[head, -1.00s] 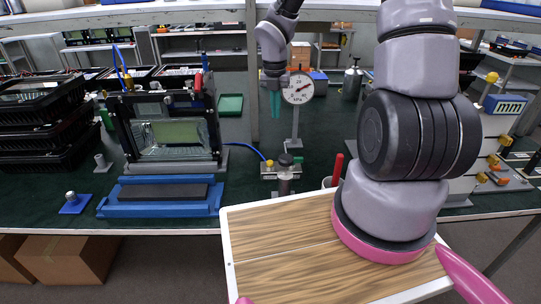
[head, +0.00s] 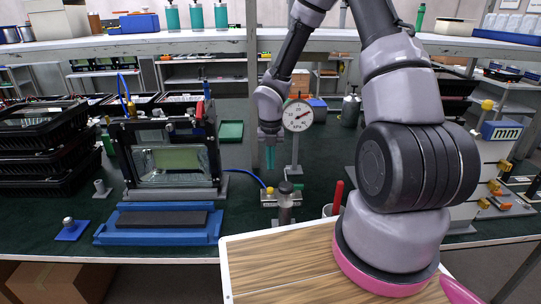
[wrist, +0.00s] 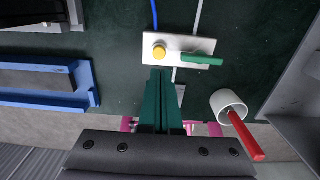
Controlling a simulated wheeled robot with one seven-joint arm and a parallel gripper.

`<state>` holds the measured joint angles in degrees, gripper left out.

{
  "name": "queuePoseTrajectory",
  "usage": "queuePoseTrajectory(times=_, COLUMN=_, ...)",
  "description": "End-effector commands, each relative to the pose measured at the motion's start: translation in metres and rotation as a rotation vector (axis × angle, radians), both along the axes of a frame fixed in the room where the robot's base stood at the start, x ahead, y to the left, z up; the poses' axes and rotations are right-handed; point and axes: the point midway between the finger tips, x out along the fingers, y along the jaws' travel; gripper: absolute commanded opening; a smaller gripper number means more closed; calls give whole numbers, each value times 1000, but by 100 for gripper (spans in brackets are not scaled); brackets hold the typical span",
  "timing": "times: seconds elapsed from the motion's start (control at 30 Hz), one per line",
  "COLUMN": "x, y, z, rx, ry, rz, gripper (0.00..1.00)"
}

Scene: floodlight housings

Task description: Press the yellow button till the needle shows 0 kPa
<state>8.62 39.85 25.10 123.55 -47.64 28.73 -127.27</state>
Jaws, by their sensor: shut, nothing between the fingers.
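The yellow button (wrist: 159,52) sits at the left end of a pale metal valve plate (wrist: 178,43). In the head view the button (head: 270,190) shows on the bench below my gripper (head: 270,157). My gripper's green fingers are shut and empty, pointing down. In the wrist view the fingertips (wrist: 162,73) appear just below the button in the picture; I see no contact. The round gauge (head: 298,115) stands on a post behind the valve. Its red needle points to the upper right, away from the zero end as far as I can tell; the numbers are too small to read.
A green lever (wrist: 202,60) lies right of the button on the plate. A white cup with a red-handled tool (wrist: 243,135) stands close by. A blue hose (head: 243,147) runs to the valve. A framed housing fixture (head: 171,155) and blue tray (head: 158,222) are to the left.

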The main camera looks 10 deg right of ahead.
Motion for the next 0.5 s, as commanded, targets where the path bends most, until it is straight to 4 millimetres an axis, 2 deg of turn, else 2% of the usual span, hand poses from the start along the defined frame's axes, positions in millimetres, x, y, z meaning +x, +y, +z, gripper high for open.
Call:
queuePoseTrajectory(times=0.1, x=-1, y=1, z=-27, rx=-1, ry=3, rz=5, gripper=0)
queuePoseTrajectory(times=0.23, x=-1, y=1, z=-52, rx=-2, ry=2, rz=2, gripper=0)
queuePoseTrajectory(times=0.5, x=0, y=0, z=-80, rx=0, ry=0, rz=1, gripper=0)
